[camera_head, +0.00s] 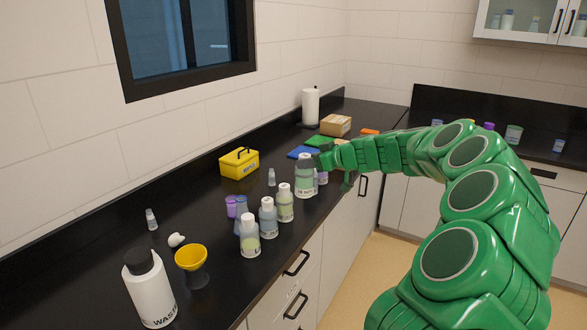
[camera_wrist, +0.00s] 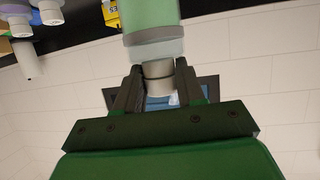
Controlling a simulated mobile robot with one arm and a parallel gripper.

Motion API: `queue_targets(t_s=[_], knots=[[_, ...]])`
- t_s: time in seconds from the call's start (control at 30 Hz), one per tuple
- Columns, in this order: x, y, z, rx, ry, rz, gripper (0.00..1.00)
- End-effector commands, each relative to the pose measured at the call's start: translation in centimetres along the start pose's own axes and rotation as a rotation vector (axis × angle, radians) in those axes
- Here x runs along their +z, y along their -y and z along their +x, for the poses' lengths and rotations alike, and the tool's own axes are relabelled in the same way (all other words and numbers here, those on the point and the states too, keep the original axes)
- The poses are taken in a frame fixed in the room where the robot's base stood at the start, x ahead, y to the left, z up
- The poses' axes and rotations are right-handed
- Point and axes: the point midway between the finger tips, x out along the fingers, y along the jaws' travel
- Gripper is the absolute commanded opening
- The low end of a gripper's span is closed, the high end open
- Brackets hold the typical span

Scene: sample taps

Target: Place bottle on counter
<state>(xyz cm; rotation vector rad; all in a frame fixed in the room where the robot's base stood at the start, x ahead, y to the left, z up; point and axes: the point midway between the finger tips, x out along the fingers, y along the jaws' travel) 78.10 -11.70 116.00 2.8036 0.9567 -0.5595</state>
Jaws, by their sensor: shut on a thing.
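A bottle with green contents and a white cap (camera_head: 305,181) is upright at the counter's front part. My gripper (camera_head: 319,160) is shut on its cap end from the right. In the wrist view the picture is upside down, and my gripper's fingers (camera_wrist: 158,88) hold the pale neck and cap of the green bottle (camera_wrist: 150,18). The black counter (camera_head: 205,209) runs along the wall below the bottle. I cannot tell whether the bottle's base touches the counter.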

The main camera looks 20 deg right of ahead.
Motion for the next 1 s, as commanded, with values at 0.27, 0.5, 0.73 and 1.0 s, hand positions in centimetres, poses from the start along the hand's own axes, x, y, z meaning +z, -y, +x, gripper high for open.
queue_targets(t_s=[0.27,0.5,0.73,1.0], knots=[[0.7,-1.4,1.7,0.001,0.000,-0.002,0.00],[1.1,-3.1,3.7,0.002,0.002,-0.002,0.00],[1.4,-4.7,5.5,0.000,0.001,-0.001,0.00],[1.7,-6.5,7.5,0.001,0.000,-0.003,0.00]])
